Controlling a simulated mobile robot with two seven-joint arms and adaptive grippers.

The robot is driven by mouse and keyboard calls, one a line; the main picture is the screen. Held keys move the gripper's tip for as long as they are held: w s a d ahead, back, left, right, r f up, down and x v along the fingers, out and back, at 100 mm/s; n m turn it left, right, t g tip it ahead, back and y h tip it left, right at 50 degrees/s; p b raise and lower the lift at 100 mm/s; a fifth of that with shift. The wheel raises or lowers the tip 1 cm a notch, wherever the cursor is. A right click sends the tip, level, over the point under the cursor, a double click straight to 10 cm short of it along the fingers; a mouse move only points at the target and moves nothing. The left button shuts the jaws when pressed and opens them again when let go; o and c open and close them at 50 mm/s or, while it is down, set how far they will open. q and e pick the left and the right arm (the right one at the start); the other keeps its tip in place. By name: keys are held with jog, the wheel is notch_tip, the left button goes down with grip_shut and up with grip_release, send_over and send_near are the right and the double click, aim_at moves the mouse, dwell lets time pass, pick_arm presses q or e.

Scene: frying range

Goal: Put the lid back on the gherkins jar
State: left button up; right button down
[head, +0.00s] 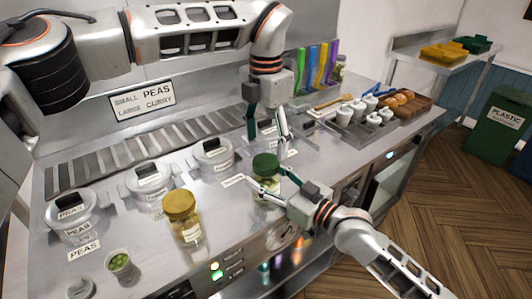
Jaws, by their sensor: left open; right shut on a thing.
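A glass jar with a green lid (266,164) stands on the steel counter near its front edge; I take it as the gherkins jar (266,196), though its label is too small to read. The lid rests on top of the jar and looks level; I cannot tell whether it is fully seated. My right gripper (268,183) is shut on the jar's upper body, just below the lid. My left gripper (267,128) is open and empty, pointing down above and behind the lid, apart from it.
A jar with a yellow lid (180,206) stands to the left. Several clear tubs with black-handled lids (213,153) line the back, and a small cup of peas (120,263) is at front left. A rack of white pots (357,107) and a wooden tray (405,105) are at right.

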pick_arm(q)
notch_tip(320, 180, up, 7)
dwell(0.3)
pick_arm(e)
jog(key=c, duration=0.8)
grip_release()
jog(key=shift+s+d, duration=0.1)
jog(key=v, duration=1.1)
jog(key=shift+s+d, duration=0.25)
jog(key=shift+d, duration=0.05)
